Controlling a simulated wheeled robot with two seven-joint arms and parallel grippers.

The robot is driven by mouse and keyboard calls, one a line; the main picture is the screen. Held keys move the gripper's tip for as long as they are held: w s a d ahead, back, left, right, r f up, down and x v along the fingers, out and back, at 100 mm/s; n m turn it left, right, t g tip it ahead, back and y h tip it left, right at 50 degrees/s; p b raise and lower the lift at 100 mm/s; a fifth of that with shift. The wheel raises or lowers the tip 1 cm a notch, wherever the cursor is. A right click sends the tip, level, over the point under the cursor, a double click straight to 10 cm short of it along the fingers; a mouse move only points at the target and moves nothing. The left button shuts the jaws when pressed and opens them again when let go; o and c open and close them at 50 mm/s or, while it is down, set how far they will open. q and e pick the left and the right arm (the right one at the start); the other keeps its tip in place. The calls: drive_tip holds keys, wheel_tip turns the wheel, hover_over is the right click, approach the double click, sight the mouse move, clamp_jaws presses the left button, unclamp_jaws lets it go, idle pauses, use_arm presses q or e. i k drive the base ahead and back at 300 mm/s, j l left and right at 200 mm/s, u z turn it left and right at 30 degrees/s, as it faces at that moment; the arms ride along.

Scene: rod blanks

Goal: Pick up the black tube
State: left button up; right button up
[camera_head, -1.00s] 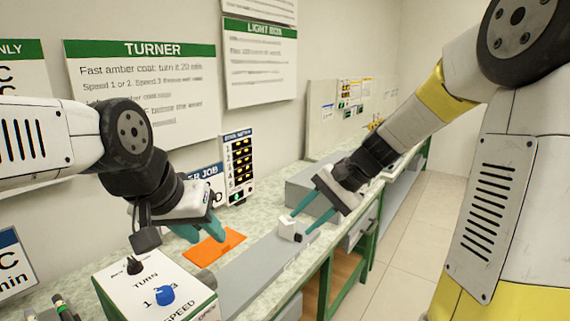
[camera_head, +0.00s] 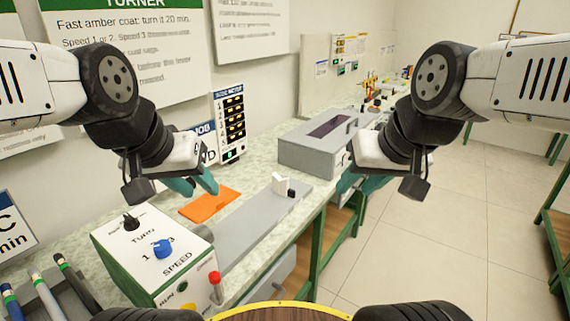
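A black tube (camera_head: 76,282) lies tilted in a rack at the lower left of the head view, its near end running toward the bottom edge. A grey tube (camera_head: 46,294) and a blue-ended tube (camera_head: 10,300) lie beside it. My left gripper (camera_head: 194,186) has teal fingers spread apart and empty, above the bench beyond the control box, to the right of the black tube and apart from it. My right gripper (camera_head: 358,186) hangs past the bench's right edge, far from the tube. Its teal fingers look spread with nothing between them, partly hidden by its wrist.
A white control box (camera_head: 140,250) with a blue knob (camera_head: 163,249) stands between the tubes and a long grey rail (camera_head: 258,222). A white block (camera_head: 280,184) sits on the rail. An orange mat (camera_head: 210,205) lies beside it. A grey box (camera_head: 310,155) with a dark window is farther back.

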sight(84, 294)
drive_tip(key=k+u, duration=0.1)
drive_tip(key=u, duration=1.7)
drive_tip(key=j+z, duration=0.35)
drive_tip(key=j, duration=0.65)
drive_tip(key=i, duration=0.05)
